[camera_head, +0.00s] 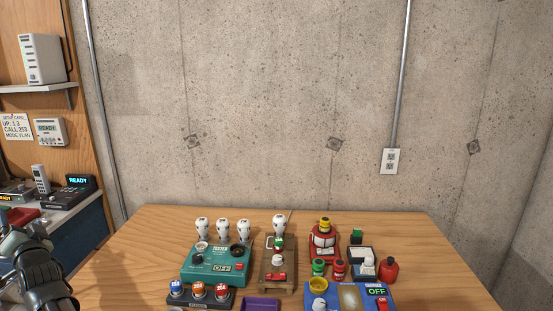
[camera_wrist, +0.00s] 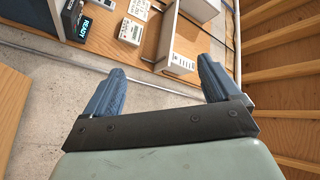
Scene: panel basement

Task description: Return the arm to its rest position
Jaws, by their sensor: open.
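My gripper (camera_wrist: 160,85) shows in the wrist view with its two blue-grey fingers spread apart and nothing between them. It is well off to the left of the table's objects, with a wooden panel and shelf devices beyond it. In the head view a dark part of my arm (camera_head: 40,270) shows at the lower left edge, left of the wooden table (camera_head: 130,245). The fingertips are not visible in the head view.
A side bench (camera_head: 60,225) with devices is at the left. The table's left part is clear.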

